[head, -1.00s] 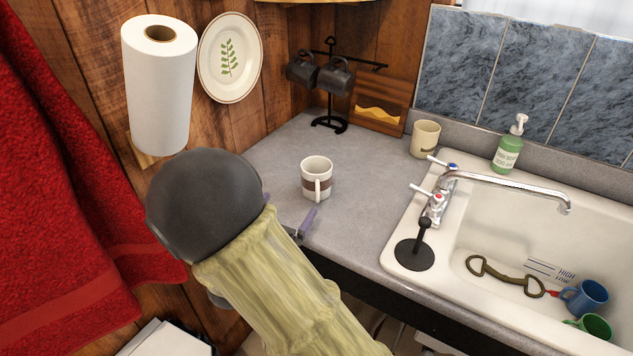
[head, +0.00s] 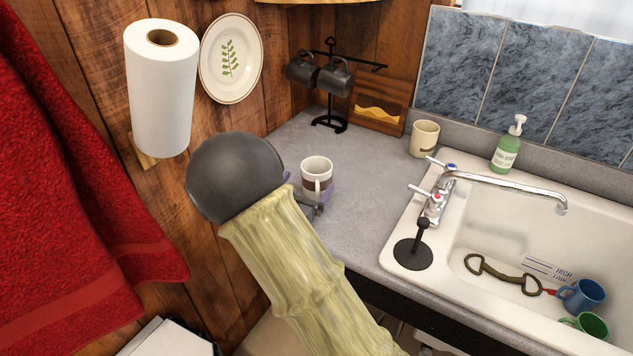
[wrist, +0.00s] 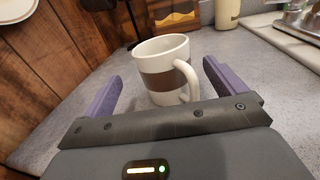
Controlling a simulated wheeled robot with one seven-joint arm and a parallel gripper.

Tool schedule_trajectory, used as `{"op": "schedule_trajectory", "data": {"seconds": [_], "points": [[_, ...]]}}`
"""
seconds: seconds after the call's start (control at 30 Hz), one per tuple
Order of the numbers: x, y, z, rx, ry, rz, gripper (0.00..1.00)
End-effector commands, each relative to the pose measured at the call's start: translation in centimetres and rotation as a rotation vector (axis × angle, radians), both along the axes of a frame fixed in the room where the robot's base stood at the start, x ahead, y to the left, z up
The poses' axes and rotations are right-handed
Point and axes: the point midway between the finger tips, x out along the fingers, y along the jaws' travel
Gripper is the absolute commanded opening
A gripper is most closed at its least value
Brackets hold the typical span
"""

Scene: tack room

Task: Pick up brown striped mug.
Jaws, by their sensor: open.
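The brown striped mug (head: 317,172) is white with a brown band and stands upright on the grey counter. In the wrist view the mug (wrist: 163,72) is ahead of my gripper (wrist: 162,88), roughly between its two purple fingers, with its handle turned toward me and to the right. My gripper is open and empty. In the head view my gripper (head: 306,203) is low at the near side of the mug, and my arm hides part of it. I cannot tell whether a finger touches the mug.
A cream mug (head: 425,139) stands farther back by the sink (head: 480,222). A black rack (head: 330,122) with dark mugs is at the back. A paper towel roll (head: 162,90) and a plate (head: 230,58) are on the left wall. The counter (head: 365,190) right of the mug is clear.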

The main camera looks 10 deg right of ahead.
Motion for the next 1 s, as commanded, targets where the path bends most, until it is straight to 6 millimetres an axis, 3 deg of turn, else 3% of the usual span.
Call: {"op": "schedule_trajectory", "data": {"seconds": [0.1,0.27,0.8,1.0], "points": [[1.3,-1.6,0.1,-0.002,0.0,-0.004,0.96],[2.7,-2.5,0.1,-0.001,0.0,-0.001,0.96],[2.8,-2.5,0.0,-0.001,-0.001,0.0,0.96],[2.8,-2.5,0.0,-0.001,-0.001,0.0,0.58]]}}
